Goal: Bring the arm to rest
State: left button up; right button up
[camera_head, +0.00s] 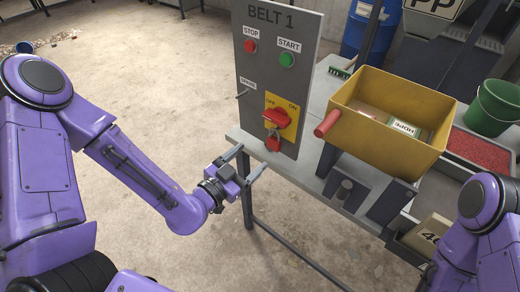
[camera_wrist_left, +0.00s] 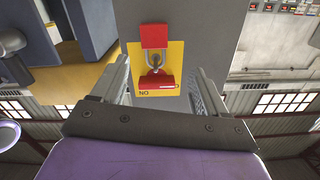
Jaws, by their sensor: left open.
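My left arm comes in from the left in the head view. Its gripper (camera_head: 247,162) is open and empty, in front of the lower edge of the grey BELT 1 panel (camera_head: 262,70). In the left wrist view the open fingers (camera_wrist_left: 160,88) stand either side of the panel's yellow switch plate (camera_wrist_left: 172,58), apart from it as far as I can tell. A red rotary switch (camera_head: 276,117) sits on that plate, with a red padlock (camera_head: 273,141) hanging below it. My right arm shows at the lower right, but its gripper is out of view.
A green bucket (camera_head: 494,107) and a tray of red material (camera_head: 480,151) are further right. A blue barrel (camera_head: 368,30) stands behind. The floor at left is mostly clear.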

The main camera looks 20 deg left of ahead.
pick_arm(q)
jog(key=shift+p+v, duration=0.65)
jog(key=shift+v, duration=0.25)
jog(key=shift+r, duration=0.15)
jog(key=s+a+f+n+g+y, duration=0.2)
jog(key=f+n+g, duration=0.1)
jog(key=f+n, duration=0.25)
jog(key=s+a+f+n+g+y, duration=0.2)
jog(key=a+f+n+g, duration=0.1)
jog(key=f+n, duration=0.3)
jog(key=s+a+f+g+y, duration=0.2)
jog(key=s+a+f+g, duration=0.1)
jog(key=s+f, duration=0.3)
jog(key=s+a+f+n+g+y, duration=0.1)
jog(key=s+a+f+g+y, duration=0.2)
jog(key=s+f, duration=0.4)
jog(key=s+a+g, duration=0.1)
jog(key=s, duration=0.3)
jog(key=shift+s, duration=0.25)
